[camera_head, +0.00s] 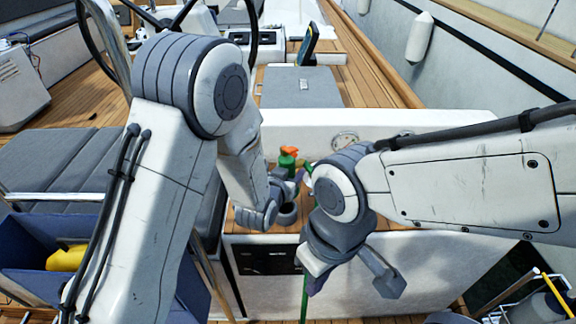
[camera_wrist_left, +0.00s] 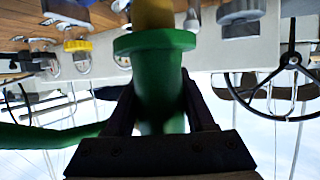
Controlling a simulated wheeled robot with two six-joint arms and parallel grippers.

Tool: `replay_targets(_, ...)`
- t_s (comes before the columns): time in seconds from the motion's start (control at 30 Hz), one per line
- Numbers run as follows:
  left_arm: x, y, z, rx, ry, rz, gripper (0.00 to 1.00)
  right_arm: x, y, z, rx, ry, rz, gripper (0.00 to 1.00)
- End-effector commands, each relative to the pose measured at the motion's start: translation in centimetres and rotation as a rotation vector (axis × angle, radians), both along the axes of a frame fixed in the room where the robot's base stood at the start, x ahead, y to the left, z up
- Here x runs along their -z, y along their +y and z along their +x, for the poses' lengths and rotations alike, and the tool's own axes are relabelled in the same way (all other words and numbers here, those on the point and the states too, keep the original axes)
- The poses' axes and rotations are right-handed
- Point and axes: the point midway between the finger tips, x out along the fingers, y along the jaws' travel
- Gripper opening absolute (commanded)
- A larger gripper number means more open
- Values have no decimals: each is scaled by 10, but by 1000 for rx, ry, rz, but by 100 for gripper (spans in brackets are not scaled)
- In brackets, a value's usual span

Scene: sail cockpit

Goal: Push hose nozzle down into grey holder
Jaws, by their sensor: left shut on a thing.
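My left gripper (camera_wrist_left: 158,100) is shut on the green hose nozzle (camera_wrist_left: 155,75), whose yellow-brown tip (camera_wrist_left: 153,12) runs out of the upper edge of the left wrist view. My right gripper (camera_head: 350,272) is open and empty, in front of the ledge.
A green hose (camera_head: 304,297) hangs behind my right gripper, and hose also runs off left in the left wrist view (camera_wrist_left: 45,133). A blue bin (camera_head: 30,235) with a yellow thing (camera_head: 66,258) stands at left. A white bulkhead (camera_head: 385,122) lies behind the ledge.

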Motion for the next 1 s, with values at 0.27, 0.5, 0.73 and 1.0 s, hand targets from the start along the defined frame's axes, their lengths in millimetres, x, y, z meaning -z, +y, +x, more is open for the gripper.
replay_targets(0.27,18,6,1,-9,-2,0,0,14,0,0,0,0,0,0)
replay_targets(0.5,43,5,1,-8,-2,-1,0,33,0,0,0,0,0,0)
replay_targets(0.73,56,4,1,-5,-3,-1,0,42,0,0,0,0,0,0)
replay_targets(1.0,56,3,1,-4,-4,-2,0,42,0,0,0,0,0,0)
